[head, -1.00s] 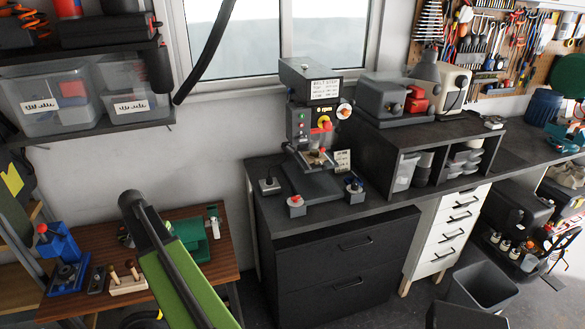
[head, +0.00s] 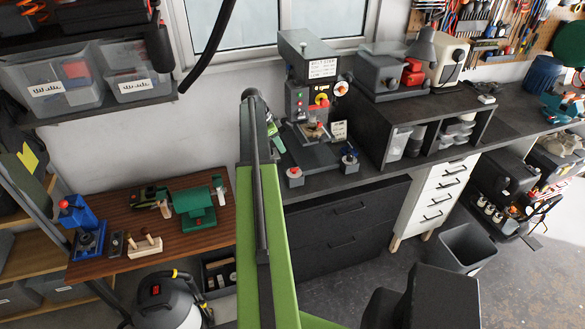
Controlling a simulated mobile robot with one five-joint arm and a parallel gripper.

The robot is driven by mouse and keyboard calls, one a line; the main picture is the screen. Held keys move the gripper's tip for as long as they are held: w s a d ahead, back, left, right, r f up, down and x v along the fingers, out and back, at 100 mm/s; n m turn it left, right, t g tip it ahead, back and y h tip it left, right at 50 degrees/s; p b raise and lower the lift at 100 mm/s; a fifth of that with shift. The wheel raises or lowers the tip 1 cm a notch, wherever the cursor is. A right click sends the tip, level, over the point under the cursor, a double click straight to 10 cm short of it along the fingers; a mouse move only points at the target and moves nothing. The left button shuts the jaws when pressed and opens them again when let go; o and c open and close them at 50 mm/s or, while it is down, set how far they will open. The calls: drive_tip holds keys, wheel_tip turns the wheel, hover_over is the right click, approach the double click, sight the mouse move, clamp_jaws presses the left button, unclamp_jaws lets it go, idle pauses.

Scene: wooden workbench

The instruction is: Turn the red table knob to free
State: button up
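A grey bench machine (head: 303,75) with a white label stands on the dark cabinet top. A red knob (head: 313,126) sits low at its work table. A red button on yellow (head: 321,100) and a white dial with an orange middle (head: 341,88) are higher on its front. I cannot tell which red part is the table knob. My green arm reaches up just left of the machine. My gripper (head: 275,138) is mostly hidden behind it; its fingers are unclear.
A wooden table (head: 120,245) with a green vise (head: 195,206) and a blue tool (head: 82,225) is on the left. A black shelf unit (head: 408,125) stands right of the machine. A black hose (head: 210,45) hangs above left. A grey bin (head: 468,247) is on the floor.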

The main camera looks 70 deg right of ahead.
sight(292, 169)
drive_tip(key=b+x, duration=0.5)
drive_tip(key=x, duration=0.1)
drive_tip(key=b+x, duration=0.6)
drive_tip(key=x, duration=0.1)
drive_tip(key=shift+w+f, duration=0.15)
drive_tip(key=shift+f, duration=0.2)
drive_tip(key=shift+s+d+f+b, duration=0.2)
drive_tip(key=shift+f+b, duration=0.15)
drive_tip(key=shift+b, duration=0.15)
drive_tip(key=shift+r, duration=0.1)
clamp_jaws()
